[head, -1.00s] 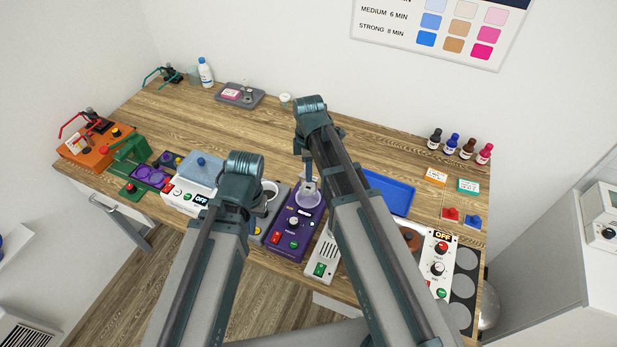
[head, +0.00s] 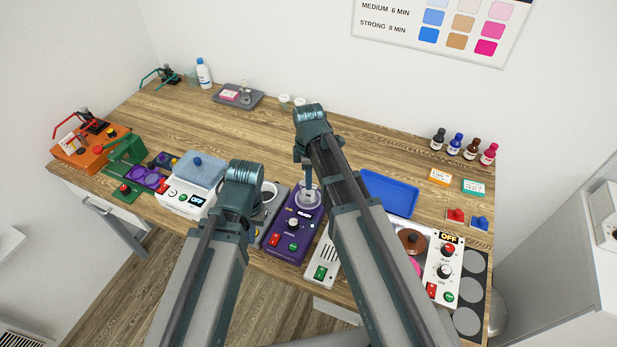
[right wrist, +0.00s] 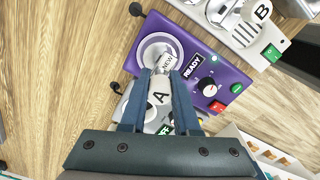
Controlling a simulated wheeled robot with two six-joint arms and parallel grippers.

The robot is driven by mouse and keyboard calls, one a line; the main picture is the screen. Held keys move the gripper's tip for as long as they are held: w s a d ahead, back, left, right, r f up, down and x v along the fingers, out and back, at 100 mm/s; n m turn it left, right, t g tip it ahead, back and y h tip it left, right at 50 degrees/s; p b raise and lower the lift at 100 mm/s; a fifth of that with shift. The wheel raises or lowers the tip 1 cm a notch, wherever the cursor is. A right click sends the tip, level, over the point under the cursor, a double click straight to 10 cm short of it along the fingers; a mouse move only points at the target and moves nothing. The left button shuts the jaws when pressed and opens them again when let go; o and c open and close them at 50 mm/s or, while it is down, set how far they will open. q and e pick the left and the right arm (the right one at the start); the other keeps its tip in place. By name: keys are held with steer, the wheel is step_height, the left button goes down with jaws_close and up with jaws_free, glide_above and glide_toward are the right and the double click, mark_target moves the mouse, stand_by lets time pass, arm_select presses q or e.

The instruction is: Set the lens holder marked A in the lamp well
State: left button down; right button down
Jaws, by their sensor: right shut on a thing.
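My right gripper (right wrist: 162,100) is shut on the lens holder marked A (right wrist: 158,94), a pale rounded piece with a black letter. It holds the holder at the near side of a round pale well (right wrist: 155,46) on a purple unit (right wrist: 225,75) with a READY display and a dial. A NEW label shows just beyond the A. I cannot tell whether holder and well touch. In the head view the right gripper (head: 307,188) hangs over the back of the purple unit (head: 296,232). My left gripper (head: 246,215) is mostly hidden by its own arm.
A pale unit with a piece marked B (right wrist: 262,12) stands beside the purple one. A blue tray (head: 388,192), a white unit reading OFF (head: 446,268) and several small bottles (head: 455,144) are to the right. The table's back middle is mostly clear.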

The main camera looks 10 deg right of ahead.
mark_target(308, 196)
steer(key=shift+f+b, duration=2.4)
steer(key=shift+f, duration=0.35)
steer(key=shift+f+b, duration=0.3)
steer(key=c, duration=0.6)
jaws_free()
steer(key=shift+o, duration=0.3)
steer(key=o, duration=0.3)
step_height(308, 196, up, 6)
steer(key=p, duration=0.6)
steer(key=shift+r, duration=0.1)
